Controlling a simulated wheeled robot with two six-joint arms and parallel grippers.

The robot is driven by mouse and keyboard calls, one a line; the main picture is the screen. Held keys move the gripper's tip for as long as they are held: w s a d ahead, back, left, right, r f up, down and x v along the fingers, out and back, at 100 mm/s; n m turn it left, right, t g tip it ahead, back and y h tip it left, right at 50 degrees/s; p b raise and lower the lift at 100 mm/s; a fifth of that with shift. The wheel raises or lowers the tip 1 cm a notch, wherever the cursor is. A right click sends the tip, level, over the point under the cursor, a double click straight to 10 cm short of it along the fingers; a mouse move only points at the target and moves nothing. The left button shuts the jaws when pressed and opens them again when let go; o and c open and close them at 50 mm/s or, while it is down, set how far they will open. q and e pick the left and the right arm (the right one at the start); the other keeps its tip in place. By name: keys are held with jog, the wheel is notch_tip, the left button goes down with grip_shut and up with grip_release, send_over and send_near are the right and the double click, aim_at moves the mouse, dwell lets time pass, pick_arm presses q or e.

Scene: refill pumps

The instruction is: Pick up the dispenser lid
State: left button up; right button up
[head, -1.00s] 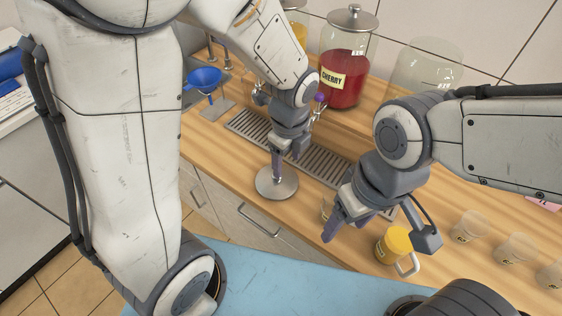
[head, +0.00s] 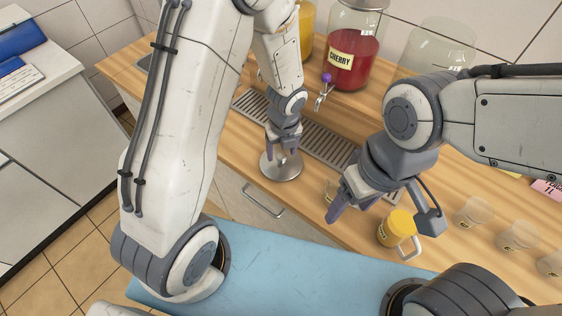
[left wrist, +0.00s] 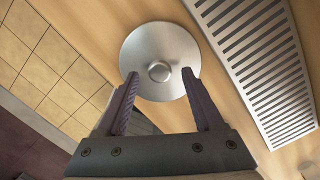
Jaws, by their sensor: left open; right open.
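The dispenser lid (head: 281,169) is a round silver metal disc with a small knob, lying on the wooden counter near its front edge, beside the drip grille. It also shows in the left wrist view (left wrist: 155,46), with its knob (left wrist: 159,71) lying between the line of my fingers, just beyond the tips. My left gripper (head: 283,156) is open above the lid; its purple fingers also show in the left wrist view (left wrist: 160,78). My right gripper (head: 345,205) is open and empty over the counter to the right, near a small glass.
A cherry dispenser jar (head: 352,48) with red liquid stands behind the drip grille (head: 322,142). An empty clear jar (head: 437,48) is to its right. A yellow-filled jug (head: 397,228) stands by my right gripper. Several clear cups (head: 474,212) line the right side.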

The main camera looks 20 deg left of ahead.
aim_at(285, 166)
pick_arm(q)
notch_tip(285, 166, down, 2)
jog(key=shift+w+a+f+b, duration=0.1)
jog(key=shift+w+f+b, duration=0.05)
jog(key=shift+f+b, duration=0.15)
jog(key=shift+r, duration=0.1)
grip_shut()
